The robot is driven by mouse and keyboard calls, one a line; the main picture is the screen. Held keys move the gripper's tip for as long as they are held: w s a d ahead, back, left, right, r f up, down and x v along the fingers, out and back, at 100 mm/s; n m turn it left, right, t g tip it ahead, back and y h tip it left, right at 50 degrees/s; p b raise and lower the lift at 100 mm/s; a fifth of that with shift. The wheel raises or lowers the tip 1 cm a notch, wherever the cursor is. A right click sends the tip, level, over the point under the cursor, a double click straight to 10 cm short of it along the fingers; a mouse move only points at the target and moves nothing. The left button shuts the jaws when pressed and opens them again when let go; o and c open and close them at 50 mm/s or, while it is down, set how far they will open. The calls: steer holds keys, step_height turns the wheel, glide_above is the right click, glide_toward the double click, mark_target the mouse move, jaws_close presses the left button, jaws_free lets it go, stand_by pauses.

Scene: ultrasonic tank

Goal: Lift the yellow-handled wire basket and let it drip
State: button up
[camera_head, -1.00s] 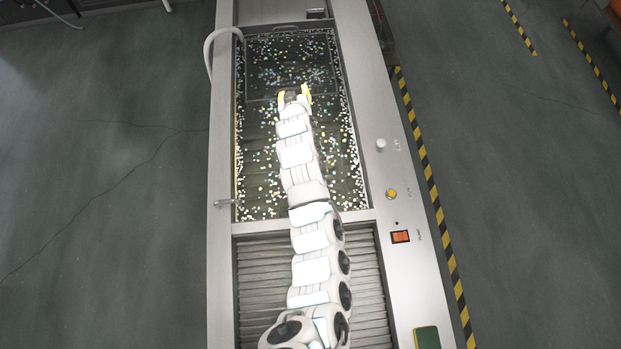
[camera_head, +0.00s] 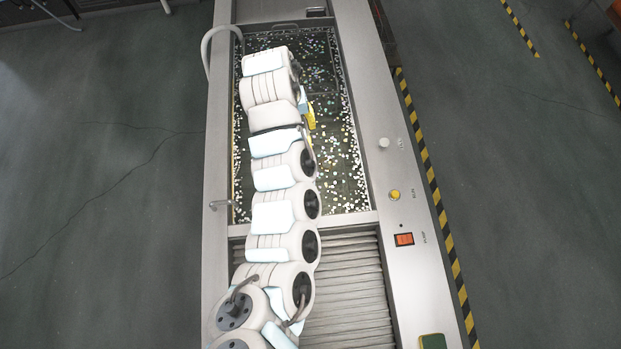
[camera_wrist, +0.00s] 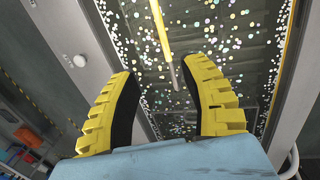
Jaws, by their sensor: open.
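My gripper (camera_wrist: 158,70) is open, with its two yellow, black-padded fingers spread apart above the tank. In the head view one yellow finger (camera_head: 311,115) shows at the right of my arm; the rest is hidden behind the arm. In the wrist view a thin yellow bar (camera_wrist: 160,28) runs beyond the fingertips, with a pale short rod end (camera_wrist: 173,75) near the gap between them. This may be the basket's handle, but I cannot tell for sure. The basket's wire body is not clear under the dark, speckled liquid. Nothing is visibly held between the fingers.
The metal tank's rim (camera_head: 350,120) surrounds the liquid, dotted with pale floating specks. A curved pipe (camera_head: 207,45) stands at the left rim. A ribbed drain board (camera_head: 345,290) lies nearer. The right panel carries a white knob (camera_head: 384,143), yellow button (camera_head: 394,195) and orange switch (camera_head: 404,239).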

steer(key=shift+d+f+b, duration=0.45)
steer(key=shift+d+f, duration=0.05)
steer(key=shift+f, duration=2.3)
steer(key=shift+d+f+b, duration=0.4)
steer(key=shift+d+f, duration=0.1)
steer(key=shift+f, duration=2.35)
steer(key=shift+d+f+b, duration=0.45)
steer(key=shift+d+f, duration=0.05)
steer(key=shift+f, duration=2.3)
jaws_close()
